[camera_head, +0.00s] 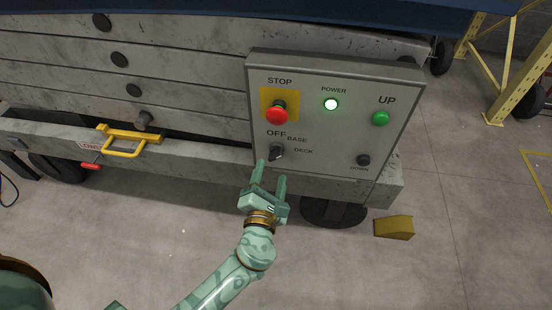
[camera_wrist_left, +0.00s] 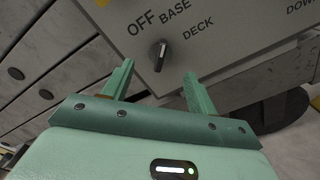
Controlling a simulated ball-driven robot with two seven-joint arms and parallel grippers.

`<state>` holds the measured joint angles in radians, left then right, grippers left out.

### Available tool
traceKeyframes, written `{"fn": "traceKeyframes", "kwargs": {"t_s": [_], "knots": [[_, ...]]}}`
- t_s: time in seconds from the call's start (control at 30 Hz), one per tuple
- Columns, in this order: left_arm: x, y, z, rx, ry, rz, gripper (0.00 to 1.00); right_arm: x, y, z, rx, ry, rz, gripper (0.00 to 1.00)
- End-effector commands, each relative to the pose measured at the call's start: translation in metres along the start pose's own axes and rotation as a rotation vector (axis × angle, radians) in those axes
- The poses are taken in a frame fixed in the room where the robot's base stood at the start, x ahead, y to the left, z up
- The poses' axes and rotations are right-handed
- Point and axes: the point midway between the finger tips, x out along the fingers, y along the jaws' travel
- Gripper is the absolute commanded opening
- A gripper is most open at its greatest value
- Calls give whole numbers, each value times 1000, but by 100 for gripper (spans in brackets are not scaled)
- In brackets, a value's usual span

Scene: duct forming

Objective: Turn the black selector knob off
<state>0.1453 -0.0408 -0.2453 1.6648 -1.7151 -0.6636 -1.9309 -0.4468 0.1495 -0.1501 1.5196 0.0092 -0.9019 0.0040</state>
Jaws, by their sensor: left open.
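The black selector knob (camera_head: 277,152) is on the lower left of the grey control panel (camera_head: 330,150), with OFF, BASE and DECK printed around it. In the left wrist view the knob (camera_wrist_left: 160,55) shows a pale line and stands nearly upright, its top leaning slightly right, toward the BASE label. My left gripper (camera_head: 272,170) is open, just below the knob. In the left wrist view its two fingers (camera_wrist_left: 157,78) spread on either side below the knob, apart from it. My right gripper is not in view.
Above the knob is a red STOP button (camera_head: 277,115) on a yellow plate. A lit POWER lamp (camera_head: 331,104), a green UP button (camera_head: 381,119) and a dark DOWN button (camera_head: 363,160) share the panel. A yellow wedge (camera_head: 394,227) lies on the floor.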

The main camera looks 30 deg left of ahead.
Motion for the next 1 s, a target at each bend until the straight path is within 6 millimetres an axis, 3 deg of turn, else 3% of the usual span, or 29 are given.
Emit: {"fn": "traceKeyframes", "kwargs": {"t_s": [0.1, 0.3, 0.67, 0.83, 1.0], "knots": [[27, -2, -2, -2, 1, 0, 58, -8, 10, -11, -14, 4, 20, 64], [53, -2, -1, -1, 1, -2, 58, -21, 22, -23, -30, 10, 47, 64], [61, 0, -1, -2, 1, -2, 58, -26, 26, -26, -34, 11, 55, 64], [60, 0, 0, -2, 1, -2, 16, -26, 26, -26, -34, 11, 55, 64], [60, -1, -1, -4, 1, -2, 13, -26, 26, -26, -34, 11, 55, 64]]}}
